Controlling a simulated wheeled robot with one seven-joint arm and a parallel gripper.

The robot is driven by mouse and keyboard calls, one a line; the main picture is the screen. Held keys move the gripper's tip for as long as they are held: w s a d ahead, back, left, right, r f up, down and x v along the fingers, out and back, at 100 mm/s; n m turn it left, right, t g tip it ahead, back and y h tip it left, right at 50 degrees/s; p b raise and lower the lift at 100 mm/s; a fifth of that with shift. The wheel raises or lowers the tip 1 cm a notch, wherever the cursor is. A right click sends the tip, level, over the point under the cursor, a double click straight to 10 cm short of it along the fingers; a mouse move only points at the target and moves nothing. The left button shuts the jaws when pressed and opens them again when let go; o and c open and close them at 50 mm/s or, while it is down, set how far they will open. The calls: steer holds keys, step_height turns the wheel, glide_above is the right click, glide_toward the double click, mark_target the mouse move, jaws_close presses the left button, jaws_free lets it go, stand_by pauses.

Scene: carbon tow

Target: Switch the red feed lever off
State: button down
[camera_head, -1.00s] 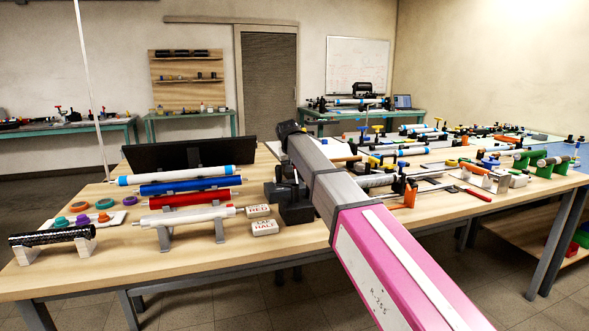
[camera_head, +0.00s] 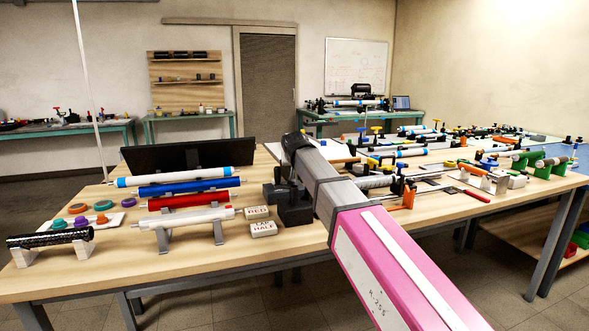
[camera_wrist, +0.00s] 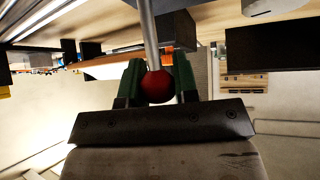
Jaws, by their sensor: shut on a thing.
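The red ball knob (camera_wrist: 157,88) of the feed lever sits between the two dark green fingers of my gripper (camera_wrist: 158,76) in the wrist view. A grey metal rod (camera_wrist: 148,35) runs from the knob toward the top of that view. My gripper is shut on the knob. In the head view my arm hides the gripper and the lever. A black block-like unit (camera_head: 294,211) stands on the table just left of my arm. Two white label blocks lie left of it, one reading RED (camera_head: 257,212), the other (camera_head: 263,229) ending in HALT.
White, blue and red (camera_head: 190,201) rollers lie on stands at the left of the wooden table (camera_head: 110,275). A black panel (camera_head: 188,156) stands behind them. Many tools and clamps crowd the right side. The table's front left strip is mostly clear.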

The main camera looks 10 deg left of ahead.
steer(key=shift+s+d+r+t+y, duration=0.15)
steer(key=shift+s+d+t+y, duration=0.25)
steer(key=shift+s+t, duration=0.3)
steer(key=shift+w, duration=0.1)
steer(key=c, duration=0.9)
jaws_free()
steer(key=shift+o, duration=0.2)
